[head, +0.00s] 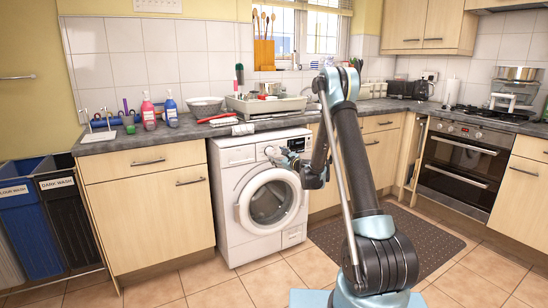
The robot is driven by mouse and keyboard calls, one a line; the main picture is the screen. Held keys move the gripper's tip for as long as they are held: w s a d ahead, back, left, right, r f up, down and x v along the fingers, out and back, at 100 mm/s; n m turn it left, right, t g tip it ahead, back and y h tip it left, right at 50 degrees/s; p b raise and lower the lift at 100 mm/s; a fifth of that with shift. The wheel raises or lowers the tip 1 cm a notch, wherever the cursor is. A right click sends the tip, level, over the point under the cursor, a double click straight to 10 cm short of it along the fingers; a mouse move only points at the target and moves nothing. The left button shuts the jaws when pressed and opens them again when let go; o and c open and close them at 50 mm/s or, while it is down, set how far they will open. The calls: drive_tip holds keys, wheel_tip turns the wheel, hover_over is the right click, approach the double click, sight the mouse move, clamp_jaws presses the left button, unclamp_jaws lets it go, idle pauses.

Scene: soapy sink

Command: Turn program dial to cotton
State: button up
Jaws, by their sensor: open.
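The white washing machine (228,200) stands under the counter, left of my arm, with its round glass door shut. Its control panel (236,154) runs along the top of the front. My gripper (274,155) is open in front of the panel's middle to right part, a little above the door. The program dial is too small and too close to my gripper to make out, so its setting cannot be read. I cannot tell whether my fingers touch it.
The counter (185,129) above holds a pink bottle (148,112), a blue bottle (171,110), a bowl (205,106) and a dish rack (262,104). Laundry bins (64,225) stand at the far left. An oven (462,165) is at the right. Tiled floor (205,285) lies open in front, with a dark mat (412,235).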

drive_tip(key=v, duration=0.6)
drive_tip(key=shift+s+d, duration=0.25)
drive_tip(key=shift+s, duration=0.05)
drive_tip(key=s+d+r+n+g+h, duration=0.1)
drive_tip(key=s+d+r+n+g, duration=0.2)
drive_tip(key=s, duration=0.5)
drive_tip(key=s+d+r+n+g, duration=0.1)
drive_tip(key=s+r+n, duration=0.3)
drive_tip(key=s+n, duration=0.25)
drive_tip(key=s+d+r+n+g+h, duration=0.1)
drive_tip(key=s+r+n+g, duration=0.2)
drive_tip(key=s, duration=0.5)
drive_tip(key=s+d+f+n+g+h, duration=0.1)
drive_tip(key=s+d+f+n+h, duration=0.2)
drive_tip(key=s, duration=0.9)
drive_tip(key=s+d+f+n+g+h, duration=0.2)
drive_tip(key=s+d+f+n+h, duration=0.1)
drive_tip(key=s+d, duration=0.7)
drive_tip(key=s+d+f+n+g+h, duration=0.1)
drive_tip(key=s+d+f+n+h, duration=0.2)
drive_tip(key=s, duration=1.1)
drive_tip(key=d+f+n, duration=0.1)
drive_tip(key=d+f, duration=0.1)
drive_tip(key=d, duration=0.1)
drive_tip(key=shift+d+g, duration=0.15)
drive_tip(key=shift+g, duration=0.15)
